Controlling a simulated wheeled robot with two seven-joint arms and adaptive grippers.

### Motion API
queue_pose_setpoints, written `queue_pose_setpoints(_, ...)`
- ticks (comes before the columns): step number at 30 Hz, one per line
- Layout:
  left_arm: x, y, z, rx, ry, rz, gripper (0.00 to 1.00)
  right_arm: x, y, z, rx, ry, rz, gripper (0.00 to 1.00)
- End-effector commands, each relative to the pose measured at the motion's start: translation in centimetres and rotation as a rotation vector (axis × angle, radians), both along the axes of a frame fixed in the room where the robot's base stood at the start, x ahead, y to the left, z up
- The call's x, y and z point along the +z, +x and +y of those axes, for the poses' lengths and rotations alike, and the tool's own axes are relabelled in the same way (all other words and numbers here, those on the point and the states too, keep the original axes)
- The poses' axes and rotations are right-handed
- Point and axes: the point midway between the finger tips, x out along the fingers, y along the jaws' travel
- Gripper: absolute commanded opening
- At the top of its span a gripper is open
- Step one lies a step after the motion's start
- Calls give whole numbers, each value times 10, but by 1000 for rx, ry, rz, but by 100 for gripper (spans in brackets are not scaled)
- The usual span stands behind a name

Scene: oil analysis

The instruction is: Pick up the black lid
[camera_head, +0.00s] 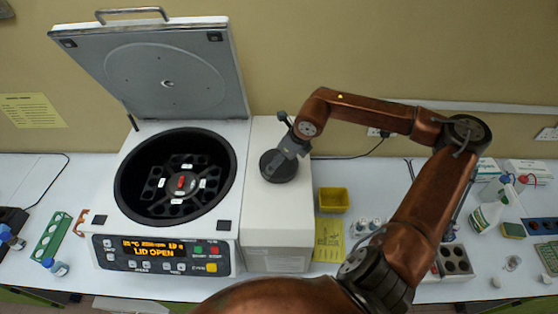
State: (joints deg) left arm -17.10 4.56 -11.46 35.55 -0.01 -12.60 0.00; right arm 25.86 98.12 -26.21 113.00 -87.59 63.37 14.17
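The black lid (277,170) is a dark round disc. It lies on the flat white top surface to the right of the open centrifuge bowl (128,190). My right arm reaches over from the right, and its gripper (287,153) points down at the lid, at or just above its middle. The gripper hides part of the lid. The fingertips are too small and covered to tell whether they are apart or closed on it. My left gripper is not in view.
The centrifuge's grey hinged cover (160,75) stands raised at the back left. A yellow bin (333,200), a yellow sheet (328,240) and bottles (488,213) stand to the right. A green rack (50,237) is at the far left.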

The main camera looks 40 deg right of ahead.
Motion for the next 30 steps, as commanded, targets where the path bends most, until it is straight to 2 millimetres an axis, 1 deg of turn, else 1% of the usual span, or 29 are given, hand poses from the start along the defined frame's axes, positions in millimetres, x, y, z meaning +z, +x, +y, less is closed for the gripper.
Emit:
queue_pose_setpoints(8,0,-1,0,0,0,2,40,-3,1,0,0,-1,-1,100)
queue_pose_setpoints(22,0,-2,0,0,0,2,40,-3,1,0,0,-1,0,68)
queue_pose_setpoints(30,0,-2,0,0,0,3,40,-1,1,0,0,-1,-1,67)
